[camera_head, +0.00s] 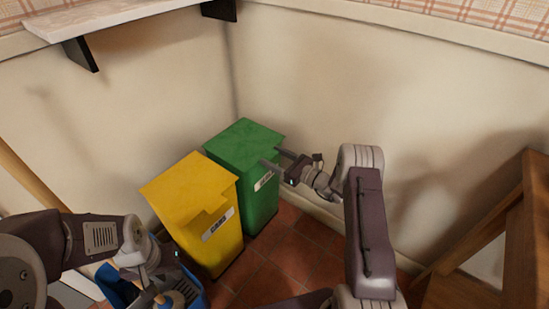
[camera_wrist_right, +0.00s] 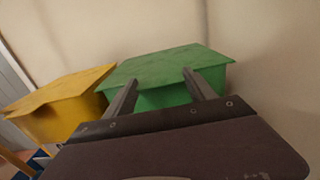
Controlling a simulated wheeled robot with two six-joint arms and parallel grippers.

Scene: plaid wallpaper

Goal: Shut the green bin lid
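The green bin (camera_head: 262,206) stands in the corner with its green lid (camera_head: 243,142) lying over the top. The lid also shows in the right wrist view (camera_wrist_right: 165,66); it looks down or nearly down, and I cannot tell if a small gap is left. My right gripper (camera_head: 271,157) is at the bin's right front edge, close to the lid. In the right wrist view its two fingers (camera_wrist_right: 160,76) are spread apart with nothing between them, pointing at the front of the bin. My left gripper (camera_head: 163,297) is low at the left, over the blue bin (camera_head: 112,284); its fingers are unclear.
A yellow bin (camera_head: 213,243) with a yellow lid (camera_head: 187,186) stands left of the green bin. A wall shelf (camera_head: 105,14) is above left. A wooden frame (camera_head: 500,235) stands at the right. Red tiled floor (camera_head: 290,252) is free before the green bin.

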